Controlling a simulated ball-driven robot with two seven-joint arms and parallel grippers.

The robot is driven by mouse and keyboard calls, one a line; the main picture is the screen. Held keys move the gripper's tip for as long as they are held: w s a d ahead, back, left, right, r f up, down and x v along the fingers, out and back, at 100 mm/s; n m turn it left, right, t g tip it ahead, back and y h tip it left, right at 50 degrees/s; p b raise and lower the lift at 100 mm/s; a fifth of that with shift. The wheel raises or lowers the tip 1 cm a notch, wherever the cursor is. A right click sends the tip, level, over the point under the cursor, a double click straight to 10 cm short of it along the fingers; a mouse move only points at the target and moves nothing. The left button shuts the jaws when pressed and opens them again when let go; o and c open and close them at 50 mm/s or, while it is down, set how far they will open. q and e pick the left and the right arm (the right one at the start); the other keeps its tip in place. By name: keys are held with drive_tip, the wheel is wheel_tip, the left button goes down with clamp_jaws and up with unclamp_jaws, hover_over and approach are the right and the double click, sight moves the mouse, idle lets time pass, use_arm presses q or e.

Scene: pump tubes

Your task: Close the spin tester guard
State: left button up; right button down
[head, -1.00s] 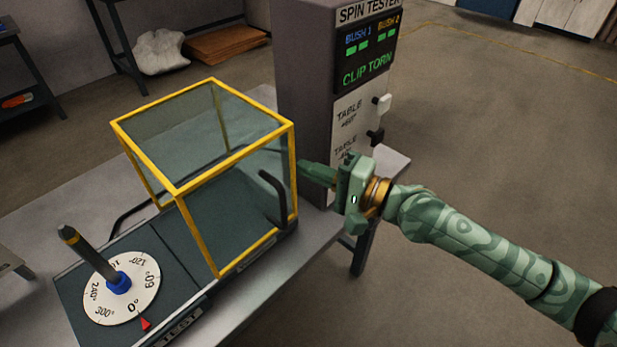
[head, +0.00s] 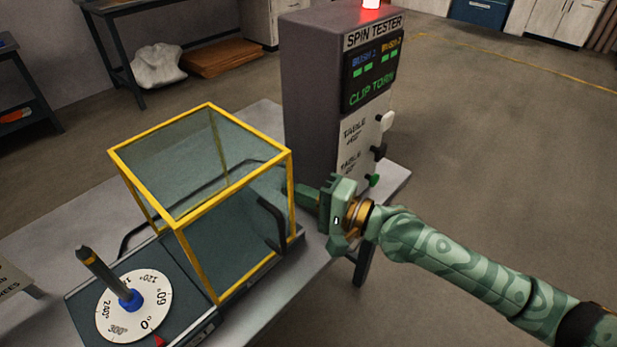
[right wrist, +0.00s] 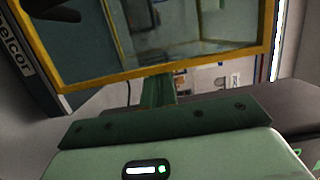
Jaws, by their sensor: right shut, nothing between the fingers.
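The spin tester guard (head: 187,258) is a clear box with a yellow frame. It stands over the rear part of the dark tester base, next to the grey cabinet. A dark bar handle (head: 271,222) is on its right side. The white dial table (head: 110,312), with a dark post (head: 100,268) in a blue hub, lies uncovered in front of it. My right gripper (head: 306,196) is shut and empty, close beside the guard's right rear edge. In the right wrist view its fingers (right wrist: 158,92) are at the yellow frame (right wrist: 190,65); contact is unclear. My left gripper is not in view.
The spin tester cabinet (head: 310,95) stands behind the guard, with a lit display, several side buttons and a red lamp (head: 371,3). The bench (head: 265,112) carries everything. The floor (head: 480,150) to the right is open.

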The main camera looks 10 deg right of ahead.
sight(199, 269)
drive_tip(key=s+a+p, duration=0.1)
drive_tip(key=s+a+r+p, duration=0.1)
drive_tip(key=s+a+p, duration=0.1)
drive_tip(key=a, duration=0.1)
drive_tip(key=shift+s+a+r+p, duration=0.1)
drive_tip(key=shift+s+r+p, duration=0.05)
drive_tip(key=shift+r+p, duration=0.2)
drive_tip(key=s+a+p, duration=0.2)
drive_tip(key=a, duration=0.1)
drive_tip(key=s+a+p, duration=0.2)
drive_tip(key=s+a, duration=0.1)
drive_tip(key=a, duration=0.1)
drive_tip(key=s+a+f+p, duration=0.1)
drive_tip(key=s+a+p, duration=0.1)
drive_tip(key=s+a, duration=0.1)
drive_tip(key=shift+s+a+f, duration=0.1)
drive_tip(key=shift+a, duration=0.55)
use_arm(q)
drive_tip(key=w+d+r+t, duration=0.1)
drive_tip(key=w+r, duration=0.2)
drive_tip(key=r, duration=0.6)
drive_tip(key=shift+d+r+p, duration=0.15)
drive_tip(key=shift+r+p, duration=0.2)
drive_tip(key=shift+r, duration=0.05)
use_arm(e)
drive_tip(key=shift+s+a+f, duration=0.15)
drive_tip(key=shift+s+a, duration=0.25)
drive_tip(key=shift+a, duration=0.1)
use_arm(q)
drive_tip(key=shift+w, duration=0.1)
